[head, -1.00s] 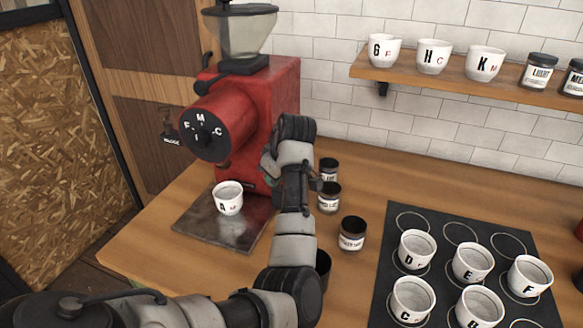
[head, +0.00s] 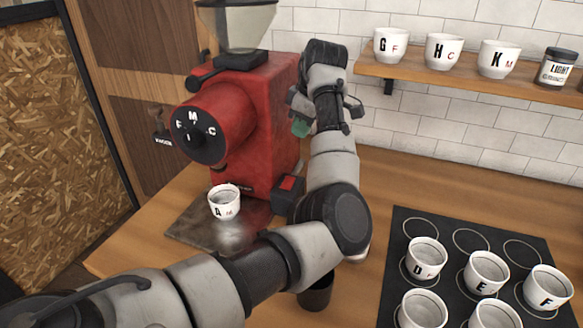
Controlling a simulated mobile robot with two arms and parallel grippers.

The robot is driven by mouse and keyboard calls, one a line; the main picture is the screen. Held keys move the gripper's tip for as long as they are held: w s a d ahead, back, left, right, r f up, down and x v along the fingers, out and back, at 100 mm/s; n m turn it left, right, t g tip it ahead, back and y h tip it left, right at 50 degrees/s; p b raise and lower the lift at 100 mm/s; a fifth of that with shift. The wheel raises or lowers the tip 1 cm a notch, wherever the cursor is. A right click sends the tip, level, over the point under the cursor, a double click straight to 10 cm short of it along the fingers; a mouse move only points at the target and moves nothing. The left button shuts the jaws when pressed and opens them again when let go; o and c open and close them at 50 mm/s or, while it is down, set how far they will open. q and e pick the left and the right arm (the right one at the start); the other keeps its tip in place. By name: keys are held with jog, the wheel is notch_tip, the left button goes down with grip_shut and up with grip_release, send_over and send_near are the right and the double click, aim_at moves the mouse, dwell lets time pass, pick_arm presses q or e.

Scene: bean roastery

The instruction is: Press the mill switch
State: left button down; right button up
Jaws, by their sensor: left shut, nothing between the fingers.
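The red mill (head: 265,115) stands at the back left of the counter, with a clear hopper (head: 235,22) on top and a black dial (head: 198,133) lettered F, M and C. The mill switch (head: 290,184), a red rocker on a black box, sits low at the mill's right side, partly behind my arm. My left gripper (head: 300,128) is beside the mill's right side, above the switch and apart from it. It is shut and empty, and its fingertips show small and greenish. My right gripper is out of view.
A white cup marked A (head: 224,204) stands on a metal plate (head: 205,235) below the dial. A black mat (head: 400,262) with several lettered cups lies at the right. A wall shelf (head: 440,80) holds cups and a jar. My left arm hides the dark jars behind it.

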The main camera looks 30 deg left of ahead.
aim_at(288, 178)
pick_arm(q)
jog(key=x, duration=0.4)
jog(key=p+x, duration=0.1)
jog(key=x, duration=0.3)
jog(key=p+x, duration=0.1)
jog(key=x, duration=0.4)
jog(key=shift+w+d+f, duration=0.15)
jog(key=shift+d+f, duration=0.05)
jog(key=shift+d, duration=0.2)
jog(key=shift+f, duration=0.4)
